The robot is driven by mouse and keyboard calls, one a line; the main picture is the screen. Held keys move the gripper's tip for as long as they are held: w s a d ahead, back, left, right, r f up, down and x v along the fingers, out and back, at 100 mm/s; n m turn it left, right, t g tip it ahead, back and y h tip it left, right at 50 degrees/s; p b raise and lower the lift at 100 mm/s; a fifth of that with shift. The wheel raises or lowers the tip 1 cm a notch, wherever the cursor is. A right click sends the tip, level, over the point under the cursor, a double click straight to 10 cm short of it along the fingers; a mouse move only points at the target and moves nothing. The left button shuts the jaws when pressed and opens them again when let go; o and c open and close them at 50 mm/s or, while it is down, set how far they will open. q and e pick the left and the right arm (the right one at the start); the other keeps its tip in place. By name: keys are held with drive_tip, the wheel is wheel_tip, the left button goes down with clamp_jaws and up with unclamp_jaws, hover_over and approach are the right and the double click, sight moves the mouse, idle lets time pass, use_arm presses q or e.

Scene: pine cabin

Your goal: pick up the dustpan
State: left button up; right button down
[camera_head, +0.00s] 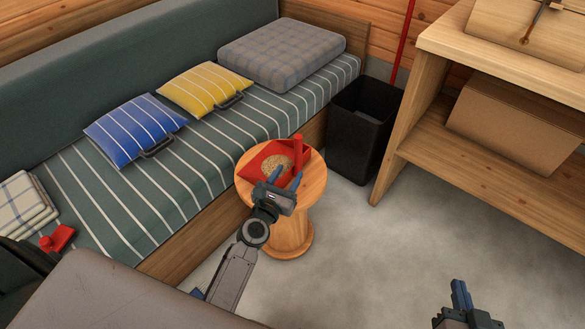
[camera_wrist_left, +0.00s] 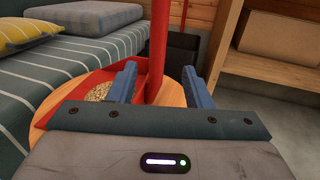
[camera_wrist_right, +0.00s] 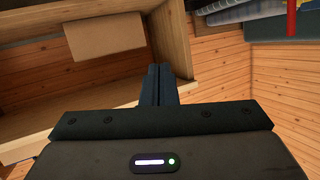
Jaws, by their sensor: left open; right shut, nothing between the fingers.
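The red dustpan (camera_head: 258,166) lies on a small round wooden stool (camera_head: 312,187), with a pile of tan grain (camera_head: 277,166) in its pan. Its red handle (camera_head: 298,152) stands upright at the right side. My left gripper (camera_head: 279,181) is open at the near side of the stool. In the left wrist view, the handle (camera_wrist_left: 160,50) rises between its two blue fingers (camera_wrist_left: 161,85), beyond or between the tips; contact cannot be told. My right gripper (camera_head: 460,292) is shut and empty, low at the right over the floor; its closed fingers show in the right wrist view (camera_wrist_right: 158,80).
A striped bench (camera_head: 200,165) with blue and yellow cushions runs behind the stool. A black bin (camera_head: 358,135) with a red pole stands behind right. A wooden shelf (camera_head: 440,150) holds a cardboard box (camera_head: 515,125). Floor right of the stool is clear. A red object (camera_head: 60,238) lies at left.

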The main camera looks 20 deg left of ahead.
sight(296, 157)
use_arm(q)
drive_tip(key=w, duration=0.8)
drive_tip(key=shift+w+d, duration=0.1)
drive_tip(key=shift+w, duration=0.3)
use_arm(e)
drive_tip(key=shift+w+a+r, duration=0.1)
drive_tip(key=shift+w+r, duration=0.05)
drive_tip(key=shift+r, duration=0.1)
use_arm(q)
drive_tip(key=shift+c, duration=0.5)
drive_tip(key=shift+r, duration=0.1)
clamp_jaws()
